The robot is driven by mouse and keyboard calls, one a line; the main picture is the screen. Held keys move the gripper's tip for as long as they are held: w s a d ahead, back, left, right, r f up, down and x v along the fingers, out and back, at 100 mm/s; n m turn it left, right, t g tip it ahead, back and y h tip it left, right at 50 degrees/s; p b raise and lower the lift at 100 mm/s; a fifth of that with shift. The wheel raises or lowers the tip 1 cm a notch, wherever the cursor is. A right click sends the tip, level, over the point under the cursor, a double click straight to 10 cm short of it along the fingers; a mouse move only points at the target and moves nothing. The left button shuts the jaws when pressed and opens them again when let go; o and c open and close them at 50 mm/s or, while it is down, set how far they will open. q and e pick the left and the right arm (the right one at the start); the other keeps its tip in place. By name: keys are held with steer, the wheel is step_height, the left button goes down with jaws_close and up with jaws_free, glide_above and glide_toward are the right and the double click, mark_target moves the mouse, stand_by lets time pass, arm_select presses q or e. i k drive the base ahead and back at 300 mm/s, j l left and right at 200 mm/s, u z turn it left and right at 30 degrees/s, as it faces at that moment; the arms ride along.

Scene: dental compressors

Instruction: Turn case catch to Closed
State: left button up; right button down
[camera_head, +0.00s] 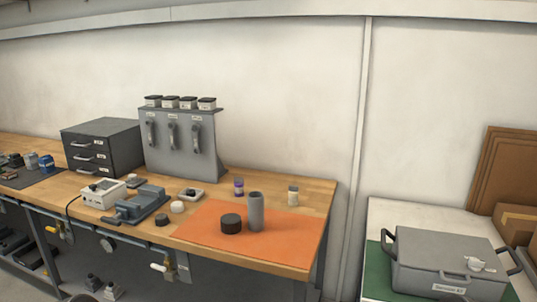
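A grey lidded case (430,262) stands on a green mat (374,275) at the lower right. It has dark handles at its left and right ends and a white label on its front. A small whitish catch (478,264) sits on the right part of the lid; its setting is too small to read. The lid appears to be down. Neither of my grippers is in view.
A wooden workbench (316,197) at left holds an orange mat (195,231) with a grey cylinder (256,212) and a dark round piece (231,224). Cardboard boxes (514,222) stand behind the case. A gap separates the bench from the white table (405,212).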

mark_target(475, 265)
steer(key=z, duration=1.25)
steer(key=i+l, duration=0.15)
steer(key=l, duration=0.25)
steer(key=i+l, duration=0.1)
steer(key=l, duration=0.25)
steer(key=i+l, duration=0.15)
steer(key=l, duration=0.25)
steer(key=i+l, duration=0.15)
steer(key=l, duration=0.25)
steer(key=i+l, duration=0.15)
steer(key=l, duration=0.2)
